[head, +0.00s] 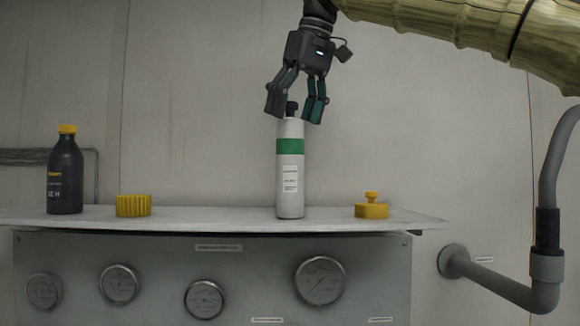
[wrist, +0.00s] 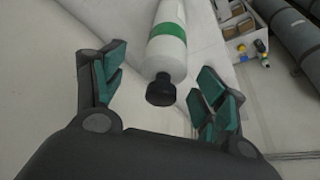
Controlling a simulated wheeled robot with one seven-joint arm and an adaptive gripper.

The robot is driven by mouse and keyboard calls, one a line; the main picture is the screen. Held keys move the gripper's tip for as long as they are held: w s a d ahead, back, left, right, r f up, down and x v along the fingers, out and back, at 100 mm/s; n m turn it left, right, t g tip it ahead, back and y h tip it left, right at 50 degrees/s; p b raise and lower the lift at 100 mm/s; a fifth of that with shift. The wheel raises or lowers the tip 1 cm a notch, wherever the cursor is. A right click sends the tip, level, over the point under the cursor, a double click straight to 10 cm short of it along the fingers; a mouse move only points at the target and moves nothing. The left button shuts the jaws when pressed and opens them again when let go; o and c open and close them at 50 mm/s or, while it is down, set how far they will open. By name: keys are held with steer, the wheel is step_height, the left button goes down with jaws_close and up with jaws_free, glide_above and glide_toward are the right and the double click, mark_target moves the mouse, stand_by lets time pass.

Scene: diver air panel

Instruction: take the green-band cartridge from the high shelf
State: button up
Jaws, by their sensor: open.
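The green-band cartridge (head: 290,182) is a white cylinder with a green band and a black cap. It stands upright on the high shelf (head: 240,222), right of its middle. My gripper (head: 295,112) is above it, pointing down, with the fingers open on either side of the black cap. In the wrist view the cartridge (wrist: 166,55) shows between the two open fingers of my gripper (wrist: 158,82), its cap towards the palm. I cannot tell whether a finger touches the cap.
A dark bottle with a yellow cap (head: 65,175) and a yellow knurled cap (head: 133,206) stand left on the shelf. A yellow knobbed piece (head: 371,208) is to the right. A gauge panel (head: 215,262) is below. A grey pipe (head: 500,285) runs at right.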

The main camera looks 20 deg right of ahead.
mark_target(292, 130)
steer(key=shift+w+a+f, duration=0.15)
steer(key=shift+w+f, duration=0.05)
steer(key=shift+w, duration=0.2)
steer(key=shift+s+f+p, duration=0.1)
steer(key=shift+f+p, duration=0.15)
steer(key=shift+p, duration=0.25)
steer(key=shift+s+f+p, duration=0.45)
steer(key=shift+s+p, duration=0.15)
steer(key=shift+s, duration=0.1)
steer(key=w+f, duration=0.2)
steer(key=shift+w+a+f, duration=0.2)
steer(key=shift+f, duration=0.2)
steer(key=shift+s+r, duration=0.2)
steer(key=shift+s, duration=0.35)
steer(key=shift+c, duration=0.3)
steer(key=shift+s, duration=0.15)
steer(key=c, duration=0.3)
steer(key=shift+w+f, duration=0.1)
steer(key=shift+w, duration=0.2)
steer(key=c, duration=0.7)
jaws_close()
